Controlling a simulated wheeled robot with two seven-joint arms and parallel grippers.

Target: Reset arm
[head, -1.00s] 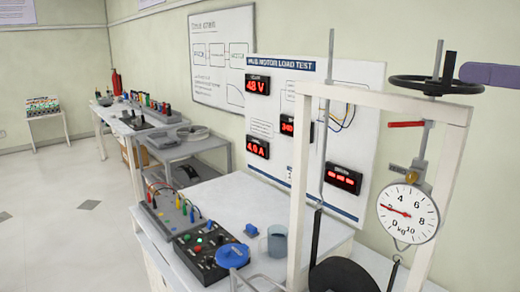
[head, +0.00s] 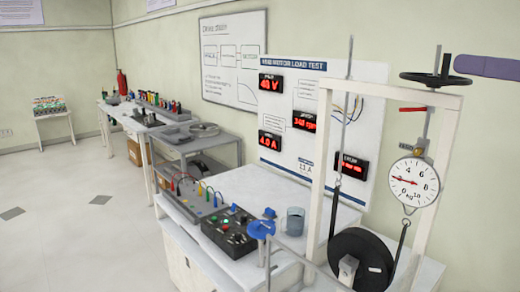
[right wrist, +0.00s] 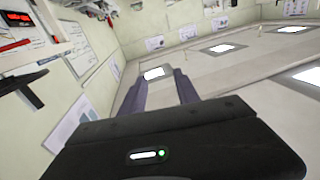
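In the head view, a purple finger of my right gripper (head: 490,66) comes in at the upper right edge, close to the black handwheel (head: 436,79) on top of the white frame. From the head it is not clear whether finger and wheel touch. In the right wrist view, my right gripper (right wrist: 159,88) shows two purple fingers spread apart with nothing between them. They point towards lit ceiling panels (right wrist: 154,73). My left gripper is in neither current view.
The white frame (head: 388,91) carries a round dial scale (head: 412,182) and stands around a black wheel (head: 360,262). A control box (head: 228,231), a blue disc (head: 262,229) and a grey cup (head: 295,220) are on the bench. Open floor (head: 70,225) lies to the left.

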